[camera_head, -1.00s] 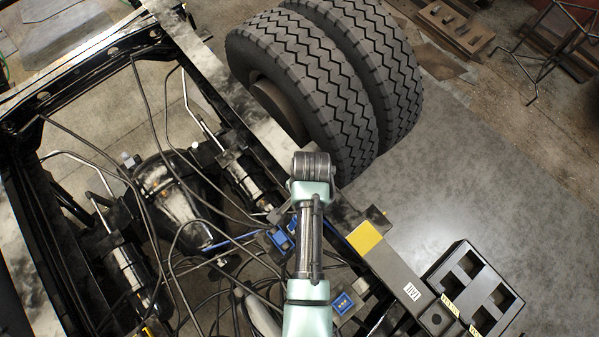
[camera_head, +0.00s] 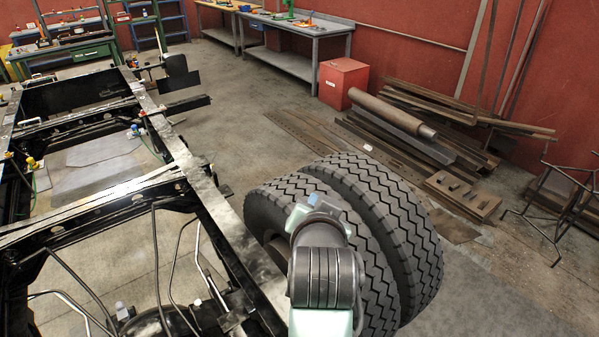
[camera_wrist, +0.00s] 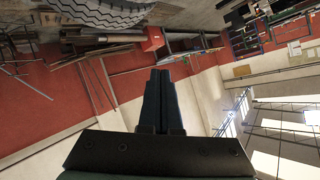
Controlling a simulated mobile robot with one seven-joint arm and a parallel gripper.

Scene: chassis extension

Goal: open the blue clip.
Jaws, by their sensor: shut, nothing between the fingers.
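The blue clip does not show in either view now. My gripper (camera_wrist: 160,74) shows in the wrist view with its dark fingers together and nothing between them. It points out over the room, away from the chassis, toward a red wall. In the head view my arm's wrist joint stands in front of the truck tires, and the gripper itself cannot be made out there.
Two truck tires (camera_head: 392,235) stand beside the black chassis frame (camera_head: 190,165). Steel bars and a pipe (camera_head: 392,113) lie on the floor behind, near a red box (camera_head: 343,82). Workbenches (camera_head: 300,35) line the back wall. Open floor lies between.

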